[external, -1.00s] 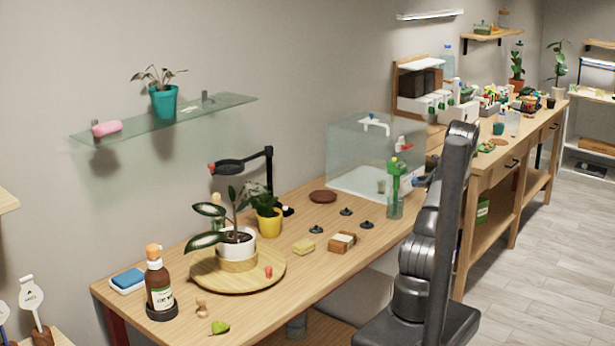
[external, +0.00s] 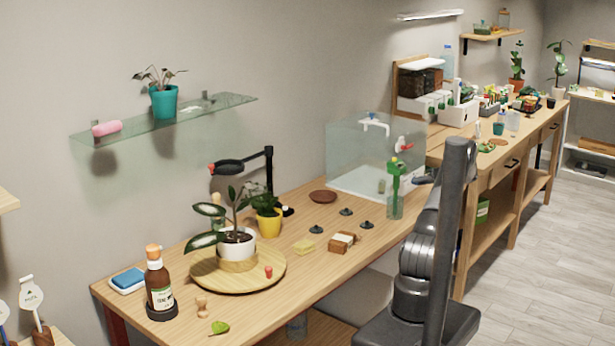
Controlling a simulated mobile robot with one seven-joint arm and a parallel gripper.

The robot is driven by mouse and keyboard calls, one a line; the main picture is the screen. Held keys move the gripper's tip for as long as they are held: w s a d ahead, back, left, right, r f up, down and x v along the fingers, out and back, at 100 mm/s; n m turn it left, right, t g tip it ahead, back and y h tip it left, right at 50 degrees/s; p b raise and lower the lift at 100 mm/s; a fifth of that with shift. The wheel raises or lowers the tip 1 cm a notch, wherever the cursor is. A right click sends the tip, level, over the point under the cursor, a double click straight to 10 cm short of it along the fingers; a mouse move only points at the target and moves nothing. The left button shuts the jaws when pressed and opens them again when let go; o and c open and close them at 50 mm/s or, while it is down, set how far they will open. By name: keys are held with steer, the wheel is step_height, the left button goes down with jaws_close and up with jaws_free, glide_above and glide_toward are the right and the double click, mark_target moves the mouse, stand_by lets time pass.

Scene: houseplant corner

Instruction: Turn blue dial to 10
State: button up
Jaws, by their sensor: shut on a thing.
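I cannot make out a blue dial or its scale in the external view. My gripper does not show; my dark column and arm at the right hide the area behind them. A white tap (external: 375,125) with a small bluish part on top stands at the glass tank (external: 350,150), and a red-handled fitting (external: 403,144) is to its right. Whether either is linked to the dial I cannot tell.
The wooden bench (external: 290,270) holds a potted plant on a round board (external: 205,283), a brown bottle (external: 160,285), a black lamp (external: 268,175) and a green-topped bottle (external: 395,185). A long cluttered bench (external: 475,160) runs behind my arm.

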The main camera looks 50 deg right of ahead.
steer(key=shift+d+f+m+t+y, duration=0.15)
steer(key=shift+m+t+y, duration=0.25)
steer(key=shift+m+y, duration=0.65)
steer(key=shift+m+h, duration=0.25)
steer(key=shift+m, duration=0.2)
steer(key=o, duration=1)
steer(key=v, duration=1)
steer(key=shift+s+d, duration=0.15)
steer(key=shift+s, duration=0.25)
steer(key=shift+w, duration=0.1)
